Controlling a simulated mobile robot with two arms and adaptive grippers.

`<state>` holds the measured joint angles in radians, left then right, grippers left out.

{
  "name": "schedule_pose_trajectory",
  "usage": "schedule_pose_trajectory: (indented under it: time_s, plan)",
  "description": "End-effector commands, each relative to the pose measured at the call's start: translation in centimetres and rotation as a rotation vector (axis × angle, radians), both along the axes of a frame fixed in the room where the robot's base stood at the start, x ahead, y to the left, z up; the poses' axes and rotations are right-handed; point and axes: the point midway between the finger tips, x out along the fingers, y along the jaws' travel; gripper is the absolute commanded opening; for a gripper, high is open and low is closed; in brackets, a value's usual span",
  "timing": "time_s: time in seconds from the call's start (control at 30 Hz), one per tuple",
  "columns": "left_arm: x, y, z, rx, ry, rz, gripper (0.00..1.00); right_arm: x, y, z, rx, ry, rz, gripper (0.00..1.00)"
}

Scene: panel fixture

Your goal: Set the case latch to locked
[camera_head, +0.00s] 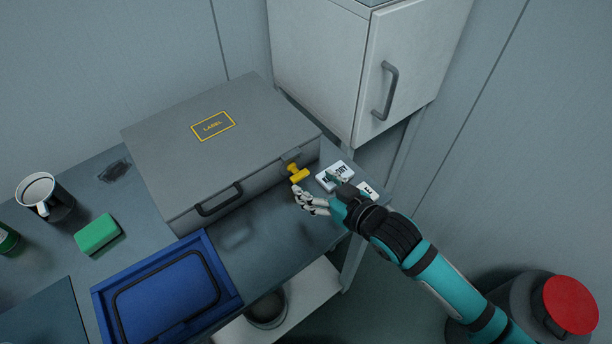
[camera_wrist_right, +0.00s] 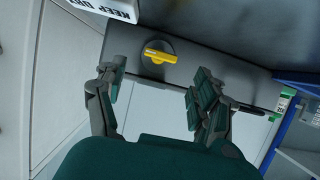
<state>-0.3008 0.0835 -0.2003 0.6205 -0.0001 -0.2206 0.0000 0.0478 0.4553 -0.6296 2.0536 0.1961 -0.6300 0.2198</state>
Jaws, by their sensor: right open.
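The grey case (camera_head: 170,150) lies closed on the bench, with a dark carry handle (camera_head: 219,199) on its front. The yellow latch (camera_head: 299,174) is at the right end of the case's front, below a small grey bracket. In the right wrist view the latch (camera_wrist_right: 158,55) is a yellow bar on a round dark base, lying nearly level across the picture. My right gripper (camera_head: 301,198) is just in front of the latch. In the right wrist view its fingers (camera_wrist_right: 160,75) are spread either side of the latch, apart from it. My left gripper is not in view.
White label cards (camera_head: 335,175) lie right of the case. A blue tray (camera_head: 225,273) is at the bench front. A green sponge (camera_head: 97,234) and a mug (camera_head: 38,190) stand left. A white cabinet (camera_head: 335,70) is behind. The bench before the case's right half is clear.

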Motion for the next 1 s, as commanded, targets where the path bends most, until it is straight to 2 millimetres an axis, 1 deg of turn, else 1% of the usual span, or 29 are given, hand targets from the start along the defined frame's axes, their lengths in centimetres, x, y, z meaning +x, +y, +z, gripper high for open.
schedule_pose_trajectory:
  time_s: [0.03, 0.1, 0.3, 0.67, 1.0]
  plan:
    - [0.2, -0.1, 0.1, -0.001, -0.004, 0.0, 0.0, 0.9, 0.6, -0.3, 0.001, -0.002, -0.001, 0.69]
    - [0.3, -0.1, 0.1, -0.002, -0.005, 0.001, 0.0, 1.7, 1.3, -0.7, 0.0, -0.002, 0.0, 0.69]
    - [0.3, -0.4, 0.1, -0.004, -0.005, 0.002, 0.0, 3.2, 2.3, -1.6, 0.0, -0.002, -0.001, 0.69]
    - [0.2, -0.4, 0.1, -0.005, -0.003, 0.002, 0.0, 3.5, 2.6, -1.8, 0.0, -0.001, 0.0, 0.69]
    - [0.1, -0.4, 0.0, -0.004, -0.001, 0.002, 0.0, 3.5, 2.5, -1.8, -0.001, -0.001, 0.0, 0.25]
